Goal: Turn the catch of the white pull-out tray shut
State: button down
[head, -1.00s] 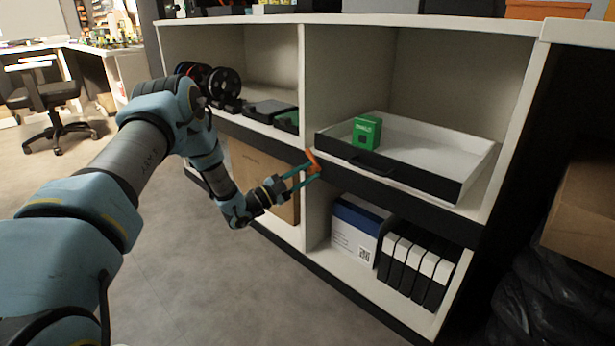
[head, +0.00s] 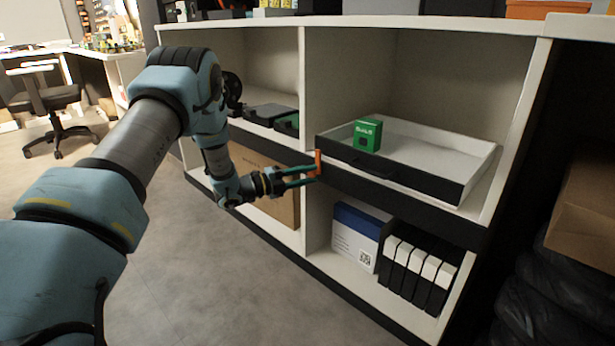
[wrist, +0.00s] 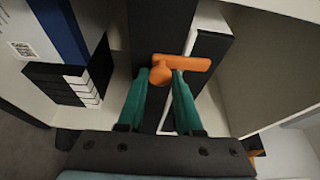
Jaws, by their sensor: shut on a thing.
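The white pull-out tray (head: 440,146) has a black front (head: 420,178) with a handle, and sits in the right bay of the shelf unit, apparently pushed in. The orange catch (head: 318,163) is on the dark rail by the tray front's left end. It stands about upright in the head view. In the wrist view the catch (wrist: 190,63) reaches from the rail across the edge of the tray front (wrist: 205,48). My gripper (head: 312,172) is shut on the catch, with its teal fingers (wrist: 163,82) either side of the knob end. The fingers partly hide the pivot.
A green box (head: 368,135) stands in the tray. Below are a blue-and-white box (head: 357,232) and several black-and-white binders (head: 415,275). A cardboard box (head: 265,190) is in the lower left bay. Open floor (head: 230,290) lies in front of the unit.

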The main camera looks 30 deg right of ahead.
jog(key=shift+w+a+m, duration=0.1)
jog(key=shift+m, duration=0.2)
jog(key=c, duration=0.6)
grip_release()
jog(key=w+a+p, duration=0.1)
jog(key=a+p, duration=0.1)
jog(key=a, duration=0.8)
jog(key=shift+w+a, duration=0.2)
jog(key=shift+a, duration=0.1)
